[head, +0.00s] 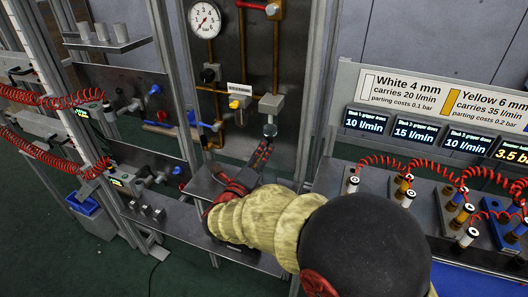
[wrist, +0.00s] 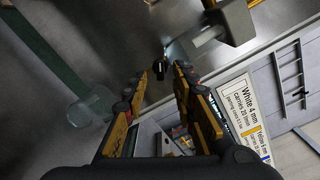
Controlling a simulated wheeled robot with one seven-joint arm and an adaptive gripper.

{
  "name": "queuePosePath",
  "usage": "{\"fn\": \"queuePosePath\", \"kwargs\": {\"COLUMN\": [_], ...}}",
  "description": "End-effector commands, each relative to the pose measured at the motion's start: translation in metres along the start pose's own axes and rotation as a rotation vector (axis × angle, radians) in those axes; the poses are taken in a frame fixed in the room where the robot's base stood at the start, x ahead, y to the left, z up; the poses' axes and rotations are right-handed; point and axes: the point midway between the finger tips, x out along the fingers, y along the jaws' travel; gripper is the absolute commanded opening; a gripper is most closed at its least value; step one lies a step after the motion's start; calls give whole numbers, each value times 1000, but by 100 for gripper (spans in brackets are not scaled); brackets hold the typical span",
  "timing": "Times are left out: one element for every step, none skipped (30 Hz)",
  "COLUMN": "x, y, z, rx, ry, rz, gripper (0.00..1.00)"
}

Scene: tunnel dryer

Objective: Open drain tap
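The likely drain tap is a small dark fitting (wrist: 160,68) with a pale end in the wrist view. It lies between and just beyond my fingertips, with no clear contact. In the head view, a grey filter body (head: 271,104) hangs on the pipework, with a small dark fitting (head: 270,130) under it. My gripper (head: 264,150) points up just below that fitting. In the wrist view, my gripper (wrist: 160,76) has its two fingers apart with nothing held. Whether the tap is open or closed cannot be told.
A pressure gauge (head: 205,20), a yellow knob (head: 234,104) and a blue-handled valve (head: 215,126) sit left of my gripper on the same panel. A metal shelf (head: 205,180) lies below. A bench with red coiled hoses (head: 440,166) stands to the right.

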Motion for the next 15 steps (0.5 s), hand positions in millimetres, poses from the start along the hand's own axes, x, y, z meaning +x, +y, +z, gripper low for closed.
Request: {"fn": "queuePosePath", "kwargs": {"x": [7,10,14,16,18,20,21,22,22,23,23,23,23,23,23], "y": [2,1,1,1,1,1,1,0,0,0,0,0,0,0,0], "z": [-1,-1,-1,-1,-1,0,0,0,0,1,1,1,1,1,1], "rx": [1,1,1,1,1,1,2,2,2,2,2,2,2,2,2], "ry": [1,0,1,1,0,0,0,-1,-1,-1,-1,-1,-1,-1,-1], "rz": [-1,-1,-1,-1,0,0,0,1,1,1,1,1,1,0,0], "gripper": [27,27,27,27,27,27,27,27,27,27,27,27,27,27,27]}}
